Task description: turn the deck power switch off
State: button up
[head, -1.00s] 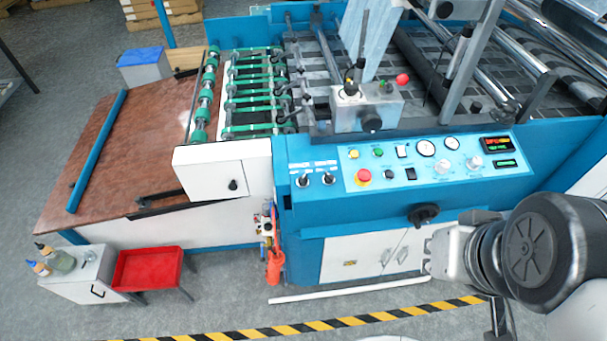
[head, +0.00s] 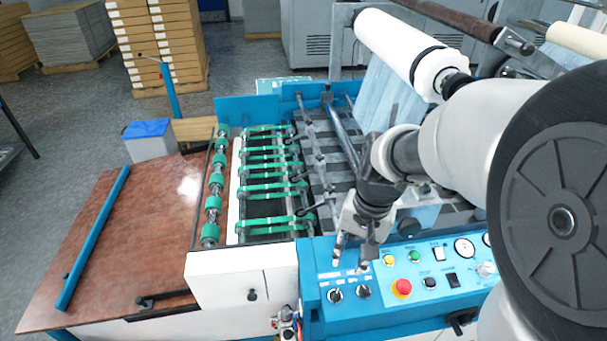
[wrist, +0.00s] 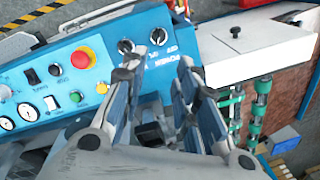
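Two small black switches, a left one (head: 335,295) and a right one (head: 364,291), sit at the left end of the blue control panel (head: 410,312). In the wrist view they show as a right switch (wrist: 159,37) and a left switch (wrist: 126,46), with upside-down lettering that seems to read POWER beside the right one. I cannot read which is the deck power switch, nor its setting for sure. My gripper (head: 353,252) is open and empty above and just behind the switches, pointing down. In the wrist view its spread fingers (wrist: 156,75) are apart.
A red emergency button (head: 402,288), a yellow button (head: 390,260) and a green button (head: 414,256) are right of the switches. The white box (head: 240,280) and green-belted rollers (head: 265,185) are to the left. My arm hides the panel's right part.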

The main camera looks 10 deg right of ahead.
aim_at(337, 294)
jog(key=f+b, duration=0.1)
jog(key=f, duration=0.4)
jog(key=a+f+b, duration=0.1)
jog(key=f+b, duration=0.1)
jog(key=f, duration=0.4)
jog(key=f+b, duration=0.2)
jog(key=f, duration=0.3)
jog(key=shift+w+a+f, duration=0.15)
jog(key=shift+w+a, duration=0.05)
jog(key=shift+w, duration=0.15)
jog(key=shift+c, duration=0.3)
grip_shut()
